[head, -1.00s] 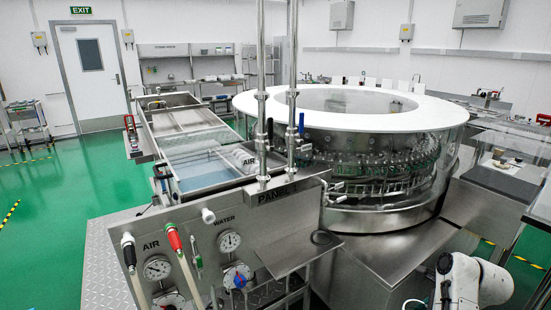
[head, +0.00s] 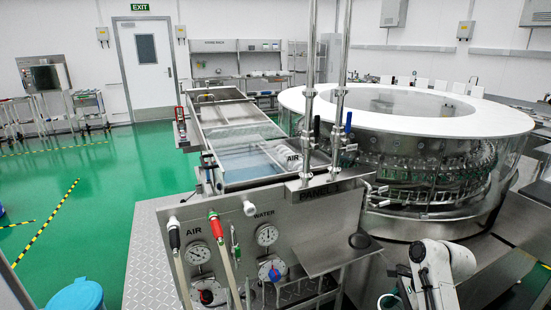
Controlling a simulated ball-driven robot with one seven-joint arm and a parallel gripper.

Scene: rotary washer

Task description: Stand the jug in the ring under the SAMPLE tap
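No jug can be made out for certain. A small dark ring (head: 360,240) lies on the sloping metal shelf at the right of the steel panel (head: 235,225). Small metal taps (head: 377,198) stick out just above and behind it. I cannot read a SAMPLE label on any of them. My white arm (head: 435,272) shows at the lower right, in front of the washer. My gripper is not visible. A thin pale curved edge (head: 388,298) shows just left of my arm, and I cannot tell what it is.
The large round washer (head: 410,110) with its white top fills the right. A water-filled steel trough (head: 245,150) stands behind the panel, beside tall vertical pipes (head: 310,100). A blue-lidded bin (head: 75,297) is at the lower left. Green floor is open on the left.

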